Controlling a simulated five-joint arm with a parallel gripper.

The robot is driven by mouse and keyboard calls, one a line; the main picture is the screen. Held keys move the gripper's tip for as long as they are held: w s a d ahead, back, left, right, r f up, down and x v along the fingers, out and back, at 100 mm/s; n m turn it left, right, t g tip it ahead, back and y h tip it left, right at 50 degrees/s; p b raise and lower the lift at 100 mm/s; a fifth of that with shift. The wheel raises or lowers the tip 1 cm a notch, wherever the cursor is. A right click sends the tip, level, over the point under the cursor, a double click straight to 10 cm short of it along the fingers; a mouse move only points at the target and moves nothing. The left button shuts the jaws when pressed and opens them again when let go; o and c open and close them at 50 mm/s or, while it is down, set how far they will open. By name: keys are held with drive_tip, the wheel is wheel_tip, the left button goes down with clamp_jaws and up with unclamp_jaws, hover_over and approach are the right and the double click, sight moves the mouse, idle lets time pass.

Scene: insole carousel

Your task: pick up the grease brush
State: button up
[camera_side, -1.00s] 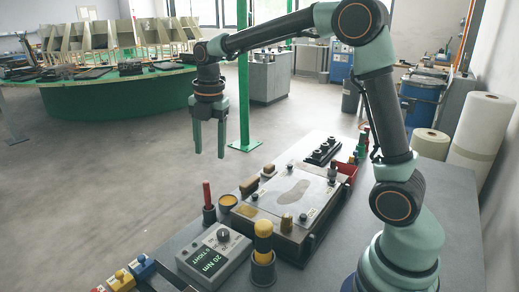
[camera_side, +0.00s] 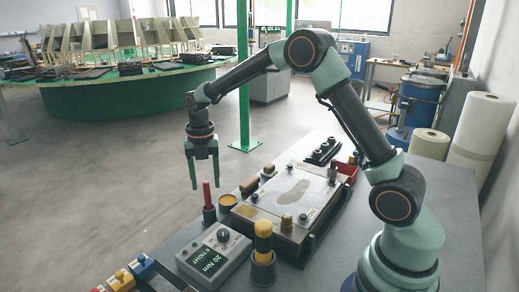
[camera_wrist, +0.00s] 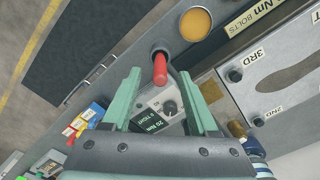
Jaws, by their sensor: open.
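The grease brush, seen as an upright red handle (camera_side: 207,194), stands in a small dark holder (camera_side: 209,215) at the bench edge. Its lower end is hidden in the holder. In the wrist view the red handle (camera_wrist: 160,69) shows between the two finger lines, near the fingertips. My gripper (camera_side: 204,182) is open and empty, pointing down, with its tips around the height of the handle's top. In the wrist view my gripper (camera_wrist: 160,78) has its green fingers spread to either side of the handle. I cannot tell whether a finger touches it.
A yellow-topped pot (camera_side: 228,200) stands right beside the holder. A torque display box (camera_side: 214,258) sits in front, and a yellow-and-black tool (camera_side: 263,238) stands nearby. A metal fixture plate (camera_side: 290,192) lies to the right. Open floor lies left of the bench.

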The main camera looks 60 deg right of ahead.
hover_over(209, 210)
drive_tip(key=shift+w+d+f, duration=0.15)
drive_tip(key=shift+f, duration=1.05)
drive_tip(key=shift+w+d+f, duration=0.1)
drive_tip(key=shift+w+f, duration=0.05)
drive_tip(key=shift+f, duration=1.05)
clamp_jaws()
drive_tip(key=shift+r, duration=0.1)
wheel_tip(209, 210, up, 20)
